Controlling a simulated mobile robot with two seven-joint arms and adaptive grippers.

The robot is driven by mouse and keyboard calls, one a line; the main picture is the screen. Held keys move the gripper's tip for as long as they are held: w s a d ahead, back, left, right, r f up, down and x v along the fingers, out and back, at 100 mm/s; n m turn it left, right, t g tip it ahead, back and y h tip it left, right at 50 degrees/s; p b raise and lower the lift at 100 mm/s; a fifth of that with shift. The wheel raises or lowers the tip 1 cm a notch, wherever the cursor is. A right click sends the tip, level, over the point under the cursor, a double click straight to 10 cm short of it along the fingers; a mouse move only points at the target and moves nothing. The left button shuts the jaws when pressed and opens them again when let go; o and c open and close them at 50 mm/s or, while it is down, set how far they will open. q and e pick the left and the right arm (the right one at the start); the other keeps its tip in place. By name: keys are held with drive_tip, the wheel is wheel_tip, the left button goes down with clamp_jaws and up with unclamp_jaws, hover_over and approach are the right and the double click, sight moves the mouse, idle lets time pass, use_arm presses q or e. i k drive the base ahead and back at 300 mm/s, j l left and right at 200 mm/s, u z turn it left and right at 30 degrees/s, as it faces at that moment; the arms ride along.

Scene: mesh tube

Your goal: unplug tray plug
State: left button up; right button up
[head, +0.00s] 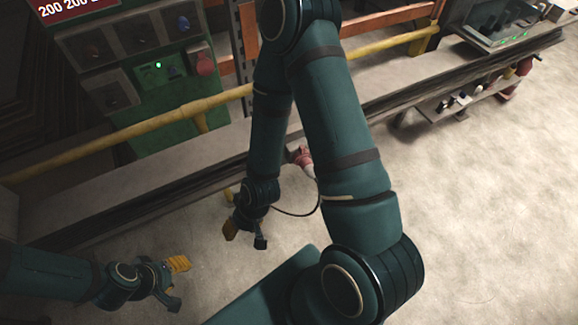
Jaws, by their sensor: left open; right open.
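A red plug (301,157) with a pale rear end sits at the side of the long grey tray (190,172), partly hidden behind my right arm. A dark cable (300,214) curves down from it towards my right gripper. My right gripper (245,239) is open, pointing down, below and left of the plug and apart from it. My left gripper (177,284) is open at the lower left, further from the plug, with nothing between its fingers. The exact seat of the plug in its socket is too small to tell.
A yellow rail (120,135) runs along behind the tray. A green control panel (160,80) with switches and a red button stands at the upper left. More equipment with red connectors (524,66) is at the upper right. The pale floor (480,200) is clear at right.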

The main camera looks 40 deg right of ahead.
sight(306, 164)
drive_tip(key=k+l+u, duration=0.2)
drive_tip(key=l+u, duration=0.25)
drive_tip(key=l, duration=0.15)
drive_tip(key=k+l+u, duration=0.2)
drive_tip(key=k+l, duration=0.15)
drive_tip(key=l, duration=0.2)
drive_tip(key=k+l+u, duration=0.1)
drive_tip(key=l, duration=0.3)
drive_tip(key=k+l, duration=0.25)
drive_tip(key=k+l+u, duration=0.1)
drive_tip(key=l, duration=0.35)
drive_tip(key=k+l, duration=0.25)
drive_tip(key=i+l, duration=0.35)
drive_tip(key=l, duration=0.25)
